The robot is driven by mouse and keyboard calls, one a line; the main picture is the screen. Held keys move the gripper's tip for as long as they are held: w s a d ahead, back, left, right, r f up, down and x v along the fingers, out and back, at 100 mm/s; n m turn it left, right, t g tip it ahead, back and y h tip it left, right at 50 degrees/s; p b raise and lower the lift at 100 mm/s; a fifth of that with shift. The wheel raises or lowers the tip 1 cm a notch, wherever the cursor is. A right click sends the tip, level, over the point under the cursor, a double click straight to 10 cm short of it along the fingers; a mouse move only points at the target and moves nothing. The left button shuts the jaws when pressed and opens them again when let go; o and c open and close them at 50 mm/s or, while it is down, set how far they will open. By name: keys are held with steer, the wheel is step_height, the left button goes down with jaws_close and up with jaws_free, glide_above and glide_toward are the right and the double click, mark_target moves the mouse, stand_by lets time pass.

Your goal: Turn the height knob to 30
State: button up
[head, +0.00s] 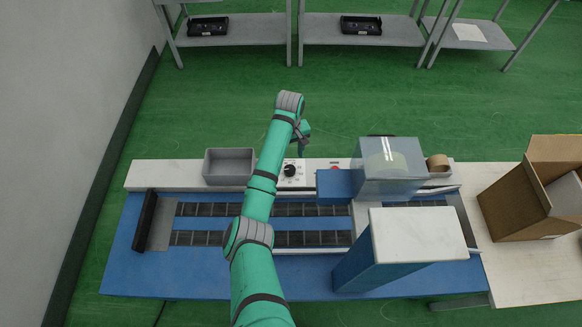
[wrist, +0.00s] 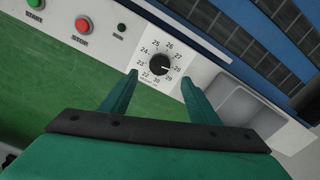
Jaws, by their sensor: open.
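The height knob (wrist: 158,64) is a round black knob on a white dial plate with numbers from 22 to 30 around it. Its pale mark appears to point near 28, though it is small. In the head view the knob (head: 290,171) sits on the white strip behind the conveyor. My gripper (wrist: 160,78) is open and empty. Its two green fingers are on either side of the dial in the wrist view, apart from the knob. In the head view my gripper (head: 302,146) is partly hidden by my arm, just behind the knob.
A green start button (wrist: 36,3) and a red stop button (wrist: 83,25) are on the same strip. A grey bin (head: 229,166) stands left of the knob. A blue block (head: 335,184) and a clear cover (head: 388,170) stand right. A cardboard box (head: 515,205) is far right.

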mark_target(290, 169)
step_height(290, 169, down, 9)
steer(key=shift+f, duration=0.2)
stand_by(0.3)
steer(key=c, duration=1)
